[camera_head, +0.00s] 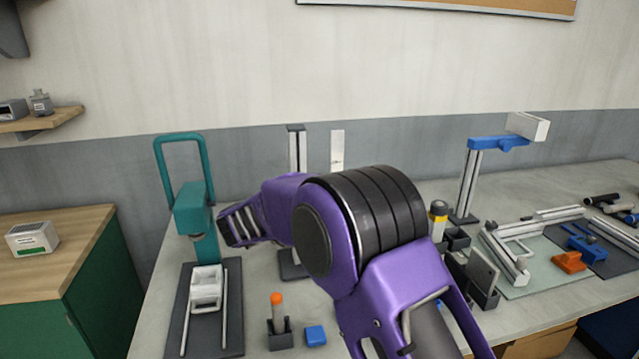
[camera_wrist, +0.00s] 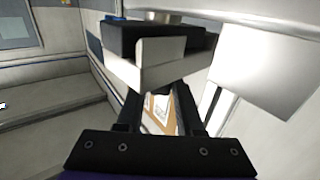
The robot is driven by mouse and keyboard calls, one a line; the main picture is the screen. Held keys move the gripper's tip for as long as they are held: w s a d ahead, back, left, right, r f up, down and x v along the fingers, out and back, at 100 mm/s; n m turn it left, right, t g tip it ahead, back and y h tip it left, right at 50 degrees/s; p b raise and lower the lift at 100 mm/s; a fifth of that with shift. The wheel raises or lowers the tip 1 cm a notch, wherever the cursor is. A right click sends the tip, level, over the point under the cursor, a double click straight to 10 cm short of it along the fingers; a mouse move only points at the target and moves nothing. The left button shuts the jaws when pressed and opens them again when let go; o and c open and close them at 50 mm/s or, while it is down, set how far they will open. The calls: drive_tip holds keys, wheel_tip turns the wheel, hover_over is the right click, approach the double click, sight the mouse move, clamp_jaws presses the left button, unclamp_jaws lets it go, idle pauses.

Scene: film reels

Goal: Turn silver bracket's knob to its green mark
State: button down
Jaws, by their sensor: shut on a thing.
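In the wrist view my gripper (camera_wrist: 160,105) points up the picture, with its two dark fingers reaching to a dark block with pale front faces (camera_wrist: 150,58). The fingers are shut on this piece, which appears to be the knob. A bright silver plate (camera_wrist: 265,75), likely part of the silver bracket, stands close on the right. In the head view a silver post (camera_head: 297,145) and a pale upright plate (camera_head: 337,150) rise behind my purple arm. The arm hides my fingertips and the knob there. I cannot make out a green mark.
A teal press (camera_head: 193,207) stands left on the bench (camera_head: 155,320). A blue block (camera_head: 315,335) and a small holder with an orange-topped tool (camera_head: 278,325) lie in front. A blue-armed stand (camera_head: 475,170), a silver frame (camera_head: 505,255) and an orange block (camera_head: 570,262) are right.

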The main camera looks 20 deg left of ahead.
idle(0.3)
drive_tip(key=c, duration=0.5)
unclamp_jaws()
drive_tip(key=shift+c, duration=0.2)
drive_tip(key=v, duration=1.7)
drive_tip(key=shift+s+b, duration=0.25)
drive_tip(key=shift+b, duration=0.15)
